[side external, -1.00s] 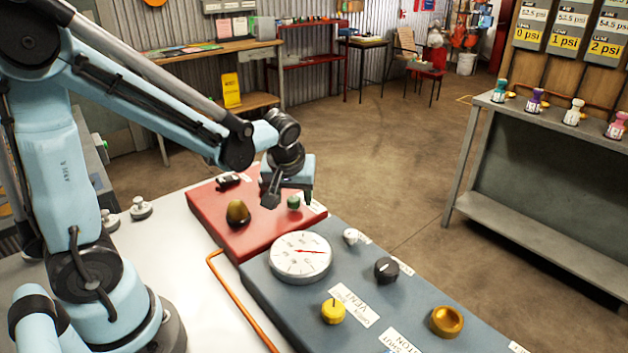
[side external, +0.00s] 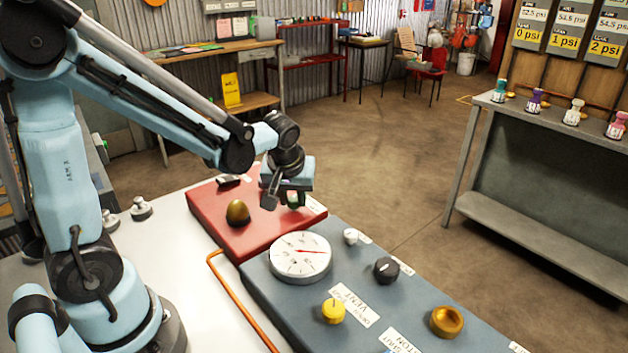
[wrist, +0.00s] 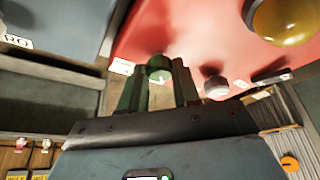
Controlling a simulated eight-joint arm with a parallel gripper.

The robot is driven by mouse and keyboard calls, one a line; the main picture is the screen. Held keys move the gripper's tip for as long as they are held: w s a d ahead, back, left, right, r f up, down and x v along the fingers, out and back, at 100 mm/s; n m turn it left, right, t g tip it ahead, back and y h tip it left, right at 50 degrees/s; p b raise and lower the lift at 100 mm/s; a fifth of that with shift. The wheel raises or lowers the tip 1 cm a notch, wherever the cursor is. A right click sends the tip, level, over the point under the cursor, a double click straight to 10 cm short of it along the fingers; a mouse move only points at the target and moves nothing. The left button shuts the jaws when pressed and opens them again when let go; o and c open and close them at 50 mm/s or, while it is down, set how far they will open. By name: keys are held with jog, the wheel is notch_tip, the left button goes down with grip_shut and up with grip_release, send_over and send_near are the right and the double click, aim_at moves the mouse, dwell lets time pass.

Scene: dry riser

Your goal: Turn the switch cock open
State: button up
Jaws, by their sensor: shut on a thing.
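A small green knob (side external: 293,199) stands on the red panel (side external: 222,228), near its right edge. I cannot read its label, so I cannot tell by name whether it is the switch cock. My gripper (side external: 287,201) is down at the knob, with a finger on either side. In the wrist view, my gripper (wrist: 159,85) is shut on the green knob (wrist: 158,66), whose round top shows between the fingers. The fingers and wrist hide part of the knob in both views.
On the red panel are a brass dome (side external: 238,213) and a black knob (side external: 229,181).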

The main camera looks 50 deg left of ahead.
jog(key=m, duration=0.2)
jog(key=m+t+h, duration=0.1)
jog(key=m, duration=0.1)
jog(key=shift+s+a+m, duration=0.1)
jog(key=shift+a+m, duration=0.1)
jog(key=shift+m, duration=0.1)
jog(key=m+h, duration=0.2)
jog(key=m, duration=0.2)
jog(key=shift+a+m, duration=0.15)
jog(key=shift+m, duration=0.15)
jog(key=m+h, duration=0.1)
jog(key=m, duration=0.3)
jog(key=shift+a+h, duration=0.15)
jog(key=shift+h, duration=0.25)
jog(key=shift+a+m+g+h, duration=0.1)
jog(key=shift+m+g+h, duration=0.2)
jog(key=shift+m, duration=0.8)
jog(key=shift+a+m+g+h, duration=0.1)
jog(key=shift+m+g+h, duration=0.15)
jog(key=shift+m, duration=0.85)
jog(key=o, duration=1.1)
jog(key=shift+c, duration=0.2)
